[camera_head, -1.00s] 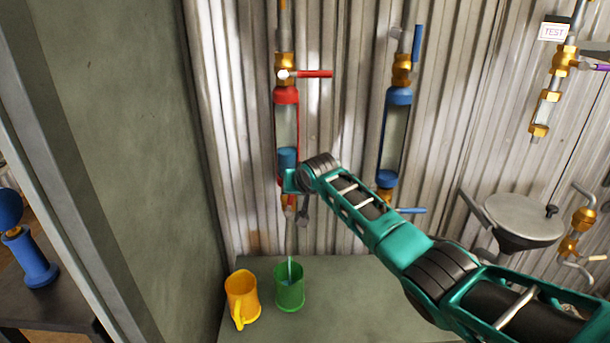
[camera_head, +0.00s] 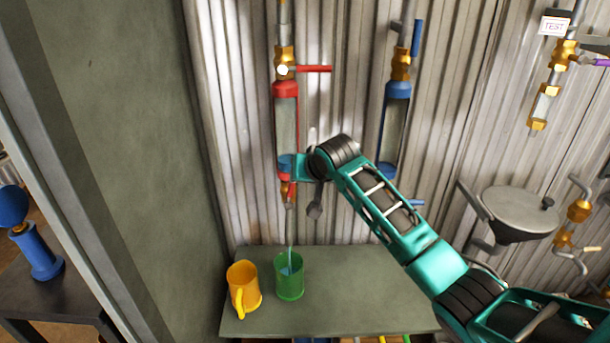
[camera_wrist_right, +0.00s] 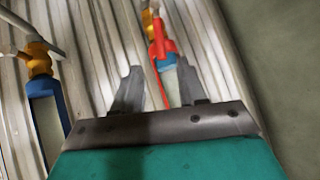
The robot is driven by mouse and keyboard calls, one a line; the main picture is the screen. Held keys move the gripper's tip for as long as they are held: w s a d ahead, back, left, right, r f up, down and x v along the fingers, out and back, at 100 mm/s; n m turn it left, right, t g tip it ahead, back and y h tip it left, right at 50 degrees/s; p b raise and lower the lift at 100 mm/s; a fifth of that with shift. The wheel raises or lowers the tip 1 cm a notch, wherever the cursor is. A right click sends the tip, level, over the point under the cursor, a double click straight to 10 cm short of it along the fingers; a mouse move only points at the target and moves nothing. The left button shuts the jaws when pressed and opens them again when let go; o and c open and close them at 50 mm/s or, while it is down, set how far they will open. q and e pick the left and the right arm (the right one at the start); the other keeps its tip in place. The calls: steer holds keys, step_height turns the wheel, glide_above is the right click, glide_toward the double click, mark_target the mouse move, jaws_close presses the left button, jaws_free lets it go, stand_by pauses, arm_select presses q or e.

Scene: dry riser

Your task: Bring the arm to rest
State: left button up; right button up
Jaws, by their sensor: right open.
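My right arm comes in from the lower right in the head view. Its gripper (camera_head: 315,205) hangs beside the lower end of the red-capped tube (camera_head: 286,125), partly hidden by the wrist. In the right wrist view the gripper (camera_wrist_right: 160,80) is open, with nothing between its two grey fingers. The red fitting (camera_wrist_right: 161,48) shows beyond the fingertips there. A little blue liquid (camera_head: 285,164) stands at the bottom of the red-capped tube. A thin stream (camera_head: 290,238) falls from its outlet into the green mug (camera_head: 289,280). My left gripper is out of view.
A yellow mug (camera_head: 243,285) stands left of the green mug on the grey-green table (camera_head: 350,290). A blue-capped tube (camera_head: 394,130) hangs behind my forearm. A grey basin (camera_head: 520,212) is at right; a green wall (camera_head: 110,120) closes the left side.

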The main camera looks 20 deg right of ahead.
steer(key=s+a+f+n+y, duration=0.1)
steer(key=s+a+f+n, duration=0.15)
steer(key=s+f, duration=1.3)
steer(key=s+f+n, duration=0.1)
steer(key=s+f, duration=0.1)
steer(key=s, duration=0.7)
steer(key=s+d+f+n+t, duration=0.1)
steer(key=s+f, duration=0.2)
steer(key=s, duration=0.7)
steer(key=shift+s+d+f, duration=0.15)
steer(key=shift+s+f, duration=0.1)
